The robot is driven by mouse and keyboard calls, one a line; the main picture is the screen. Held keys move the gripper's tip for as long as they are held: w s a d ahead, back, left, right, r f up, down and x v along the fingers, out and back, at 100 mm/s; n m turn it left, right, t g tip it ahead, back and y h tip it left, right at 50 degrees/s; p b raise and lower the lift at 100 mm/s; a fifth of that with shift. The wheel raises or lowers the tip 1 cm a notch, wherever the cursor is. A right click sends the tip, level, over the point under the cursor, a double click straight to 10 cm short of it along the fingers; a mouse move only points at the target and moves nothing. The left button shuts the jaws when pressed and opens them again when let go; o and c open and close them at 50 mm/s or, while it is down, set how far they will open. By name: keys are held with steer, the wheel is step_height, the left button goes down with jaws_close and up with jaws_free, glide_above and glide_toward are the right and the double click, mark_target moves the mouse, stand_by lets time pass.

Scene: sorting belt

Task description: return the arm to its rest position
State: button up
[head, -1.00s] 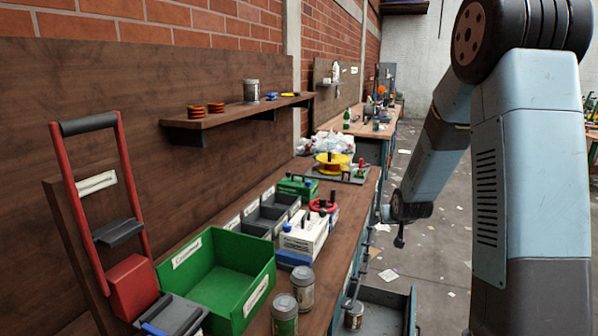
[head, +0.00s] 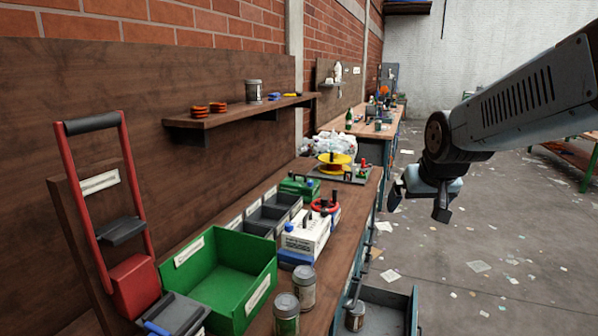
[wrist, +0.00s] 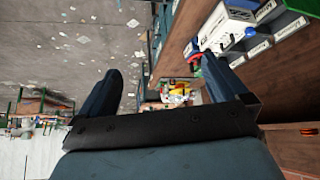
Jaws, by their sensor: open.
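My gripper (head: 420,203) is in the air over the aisle, just right of the workbench edge in the head view. My arm reaches to it from the right side of the picture. In the wrist view the two fingers of my gripper (wrist: 158,85) stand wide apart with nothing between them. The wrist view is turned on its side, with the floor at left and the workbench (wrist: 190,30) at right. The gripper touches nothing that I can see.
The workbench (head: 345,230) at left carries a green bin (head: 205,301), a white box (head: 306,236) and cans. An open drawer (head: 385,308) juts into the aisle below the gripper. The littered floor (head: 490,250) at right is mostly free. A green-legged table (head: 585,165) stands far right.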

steer(key=s+r, duration=0.1)
steer(key=s, duration=0.6)
steer(key=s+a+r+g, duration=0.1)
steer(key=s, duration=0.7)
steer(key=shift+a+r, duration=0.25)
steer(key=shift+a, duration=0.05)
steer(key=shift+c, duration=0.2)
